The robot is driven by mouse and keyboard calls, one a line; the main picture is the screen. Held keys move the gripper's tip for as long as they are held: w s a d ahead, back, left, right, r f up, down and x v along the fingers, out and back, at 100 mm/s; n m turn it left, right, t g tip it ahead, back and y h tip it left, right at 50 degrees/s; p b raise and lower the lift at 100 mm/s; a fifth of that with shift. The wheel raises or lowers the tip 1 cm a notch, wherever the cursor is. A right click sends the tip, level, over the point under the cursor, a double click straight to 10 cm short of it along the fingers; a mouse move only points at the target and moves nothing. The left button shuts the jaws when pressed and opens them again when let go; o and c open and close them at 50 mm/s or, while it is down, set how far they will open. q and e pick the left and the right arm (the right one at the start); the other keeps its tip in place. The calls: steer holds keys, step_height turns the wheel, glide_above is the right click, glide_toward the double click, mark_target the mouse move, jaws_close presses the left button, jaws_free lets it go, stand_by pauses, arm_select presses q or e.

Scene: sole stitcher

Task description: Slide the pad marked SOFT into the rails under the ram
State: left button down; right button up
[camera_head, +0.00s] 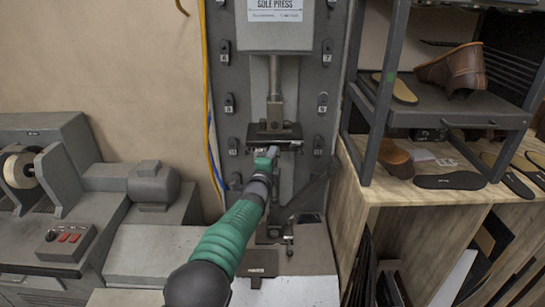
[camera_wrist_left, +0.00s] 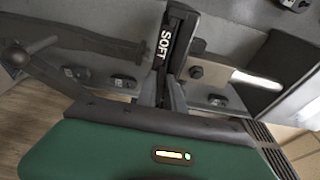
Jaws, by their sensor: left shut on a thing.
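The pad marked SOFT (camera_wrist_left: 168,45) is dark with white lettering and shows edge-up between my left gripper's fingers in the left wrist view. My left gripper (camera_wrist_left: 163,92) is shut on it. In the head view my left gripper (camera_head: 267,154) is at the press, just below the dark plate at the foot of the ram (camera_head: 275,90). The pad is hard to tell apart from the dark plate there. The rails are mostly hidden, and I cannot tell how far the pad sits in them. My right gripper is in neither view.
Another dark pad with an unreadable label (camera_head: 262,262) lies on the press base. Numbered hooks (camera_head: 230,103) line the press's back panel. A shelf (camera_head: 460,108) with shoes and soles stands close on the right. A grey machine (camera_head: 60,170) stands on the left.

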arm_select(q)
steer(key=c, duration=1.4)
jaws_free()
steer(key=shift+r, duration=0.15)
steer(key=shift+o, duration=0.2)
steer(key=shift+s+f, duration=0.1)
steer(key=shift+f, duration=0.15)
steer(key=shift+s, duration=0.25)
steer(key=b+v, duration=0.5)
steer(key=v, duration=1.1)
steer(key=s+a+f+n+g+y, duration=0.2)
steer(key=s+a+f+n+g, duration=0.2)
steer(key=s+a+f+n, duration=0.3)
steer(key=s+a+f+n+g+y, duration=0.1)
steer(key=s+a+f+n+g, duration=0.35)
steer(key=s+f, duration=0.4)
steer(key=s+a+f+n+g, duration=0.2)
steer(key=s+f+n+g, duration=0.1)
steer(key=s, duration=0.6)
steer(key=s+a+f+n+g+y, duration=0.1)
steer(key=s+a+f+n+g, duration=0.1)
steer(key=s+f+n, duration=0.4)
steer(key=s+g, duration=0.1)
steer(key=s, duration=0.2)
steer(key=shift+s+a+f, duration=0.25)
steer(key=shift+a, duration=0.05)
